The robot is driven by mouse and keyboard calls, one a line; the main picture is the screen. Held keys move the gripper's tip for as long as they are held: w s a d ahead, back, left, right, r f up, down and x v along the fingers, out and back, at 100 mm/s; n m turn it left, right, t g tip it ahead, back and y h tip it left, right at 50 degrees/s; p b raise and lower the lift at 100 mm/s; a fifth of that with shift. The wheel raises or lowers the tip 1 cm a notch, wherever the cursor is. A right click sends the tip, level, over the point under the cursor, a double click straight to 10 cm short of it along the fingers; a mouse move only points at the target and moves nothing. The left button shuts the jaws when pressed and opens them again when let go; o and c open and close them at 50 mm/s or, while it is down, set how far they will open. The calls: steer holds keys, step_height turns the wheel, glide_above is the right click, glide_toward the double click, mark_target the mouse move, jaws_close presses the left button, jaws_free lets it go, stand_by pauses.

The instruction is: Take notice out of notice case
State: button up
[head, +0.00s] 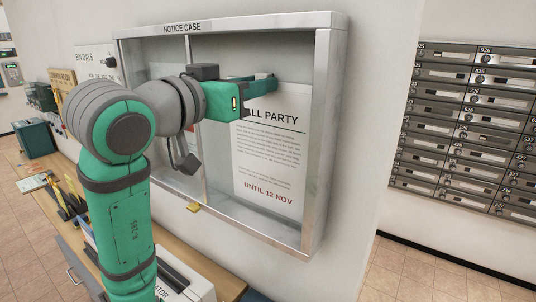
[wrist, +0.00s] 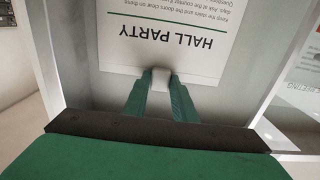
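The notice case (head: 325,135) is a shallow metal-framed box on the wall, with its front open at the right section. The white "Hall Party" notice (head: 270,160) hangs flat on its back panel. It also shows upside down in the wrist view (wrist: 175,18). My gripper (head: 268,84) reaches into the case at the notice's top edge. In the wrist view its green fingertips (wrist: 161,80) close on both sides of a small pale block (wrist: 161,77) at that edge. What the block is, and whether it is attached to the notice, cannot be told.
A metal divider (head: 190,50) splits the case, and its side frame stands close to my gripper. A wooden counter (head: 205,262) below holds a box (head: 180,280) and small tools. Metal mailboxes (head: 465,125) fill the right wall. Tiled floor (head: 420,275) is clear at lower right.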

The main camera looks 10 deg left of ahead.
steer(key=c, duration=0.4)
steer(key=shift+s+a, duration=0.15)
steer(key=shift+s, duration=0.2)
steer(key=shift+s+a, duration=0.15)
steer(key=shift+s, duration=0.2)
steer(key=shift+v, duration=0.8)
steer(key=v, duration=0.7)
stand_by(0.4)
